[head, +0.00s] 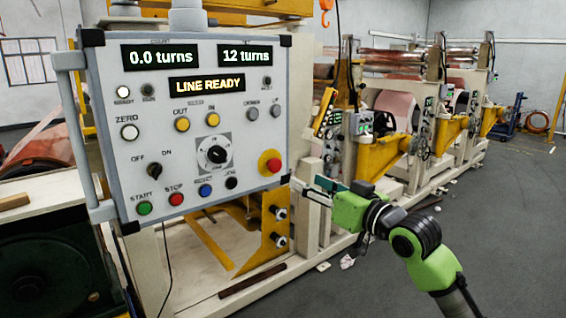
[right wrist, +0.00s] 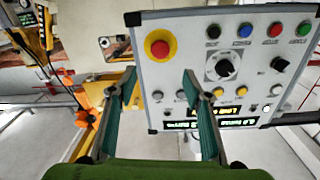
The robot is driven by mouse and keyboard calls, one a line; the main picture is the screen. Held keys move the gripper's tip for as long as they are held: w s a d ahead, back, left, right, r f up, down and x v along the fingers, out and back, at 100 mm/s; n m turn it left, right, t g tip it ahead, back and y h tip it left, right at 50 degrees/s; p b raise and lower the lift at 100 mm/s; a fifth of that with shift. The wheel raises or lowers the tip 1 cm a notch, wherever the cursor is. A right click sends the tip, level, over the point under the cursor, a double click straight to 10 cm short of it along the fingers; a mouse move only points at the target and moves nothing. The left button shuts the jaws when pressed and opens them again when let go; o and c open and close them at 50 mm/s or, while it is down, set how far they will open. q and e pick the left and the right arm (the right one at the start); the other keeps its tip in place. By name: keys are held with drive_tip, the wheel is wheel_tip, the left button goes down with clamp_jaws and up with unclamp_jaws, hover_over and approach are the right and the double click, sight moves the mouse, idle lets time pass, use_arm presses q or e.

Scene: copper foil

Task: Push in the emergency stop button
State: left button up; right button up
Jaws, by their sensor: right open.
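The emergency stop button (head: 270,163) is a red round cap on a yellow base, at the lower right of the grey control panel (head: 100,95). In the right wrist view, where the panel appears upside down, the button (right wrist: 159,46) is at the panel's upper left. My right gripper (head: 312,190) is to the right of and slightly below the button in the head view, apart from it. In the right wrist view its fingers (right wrist: 159,76) are spread and empty, with the button between and beyond their tips. My left gripper is not in view.
The panel also carries a black rotary knob (head: 216,154), several coloured buttons and a lit "LINE READY" display (head: 207,85). Yellow and cream machine frames with copper rolls stand behind and to the right. Grey floor (head: 510,230) is open at the right.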

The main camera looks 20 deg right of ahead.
sight(277, 167)
drive_tip(key=p+x, duration=0.4)
drive_tip(key=x, duration=0.6)
drive_tip(key=shift+w+r, duration=0.1)
drive_tip(key=shift+p+x, duration=0.45)
drive_tip(key=shift+x, duration=0.35)
drive_tip(key=shift+w+a, duration=0.1)
drive_tip(key=shift+w, duration=0.05)
